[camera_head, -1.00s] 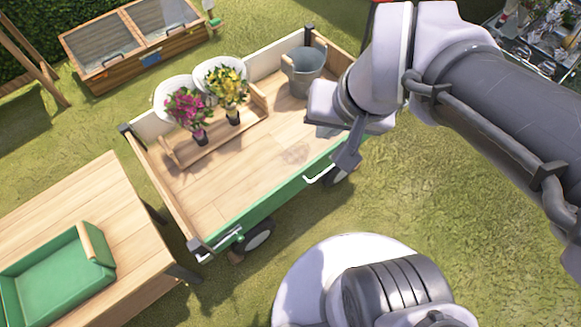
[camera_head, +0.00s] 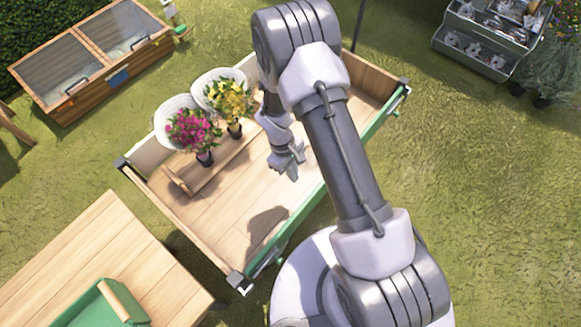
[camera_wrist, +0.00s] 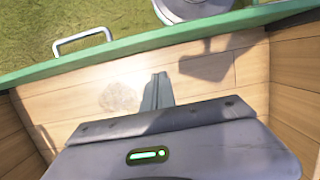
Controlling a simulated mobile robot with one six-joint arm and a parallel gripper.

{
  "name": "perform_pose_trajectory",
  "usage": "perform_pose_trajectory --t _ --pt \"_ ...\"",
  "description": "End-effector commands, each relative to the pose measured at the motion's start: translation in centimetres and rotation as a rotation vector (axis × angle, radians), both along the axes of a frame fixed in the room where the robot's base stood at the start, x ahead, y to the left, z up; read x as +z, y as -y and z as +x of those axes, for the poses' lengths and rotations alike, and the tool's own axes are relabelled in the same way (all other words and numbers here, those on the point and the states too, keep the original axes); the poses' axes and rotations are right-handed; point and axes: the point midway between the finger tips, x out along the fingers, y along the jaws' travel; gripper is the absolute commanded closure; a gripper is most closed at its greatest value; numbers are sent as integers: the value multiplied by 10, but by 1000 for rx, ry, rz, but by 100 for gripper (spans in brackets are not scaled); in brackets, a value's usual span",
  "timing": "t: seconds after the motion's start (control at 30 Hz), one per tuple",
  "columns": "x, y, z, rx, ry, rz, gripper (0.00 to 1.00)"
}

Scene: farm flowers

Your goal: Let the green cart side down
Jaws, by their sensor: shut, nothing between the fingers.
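The green cart side (camera_head: 290,228) stands up along the near long edge of the wooden cart; my arm crosses over part of it. In the wrist view the green side (camera_wrist: 200,32) runs across the top, with a pale metal handle (camera_wrist: 82,40) on its outer face. My gripper (camera_head: 291,170) is over the cart bed, inside the green side and apart from it. In the wrist view my gripper (camera_wrist: 157,80) is shut and empty, pointing toward the green side above the bare boards.
Pink flowers (camera_head: 192,130) and yellow flowers (camera_head: 232,100) stand in the cart by a wooden divider. A wooden table (camera_head: 110,255) with a green tray (camera_head: 100,308) is at lower left. A cold frame (camera_head: 90,60) is at upper left.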

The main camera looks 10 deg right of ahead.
Motion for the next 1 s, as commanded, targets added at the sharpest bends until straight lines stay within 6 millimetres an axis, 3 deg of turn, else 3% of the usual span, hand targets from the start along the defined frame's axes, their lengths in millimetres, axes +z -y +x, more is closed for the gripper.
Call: perform_pose_trajectory --t 0.03,0.17,0.47,1.0 --pt "-15 2 -3 0 -4 0 100" --pt "-41 6 -8 1 -2 0 100" --pt "-34 29 -37 -1 -1 0 100" --pt "-31 29 -31 -4 16 17 100"
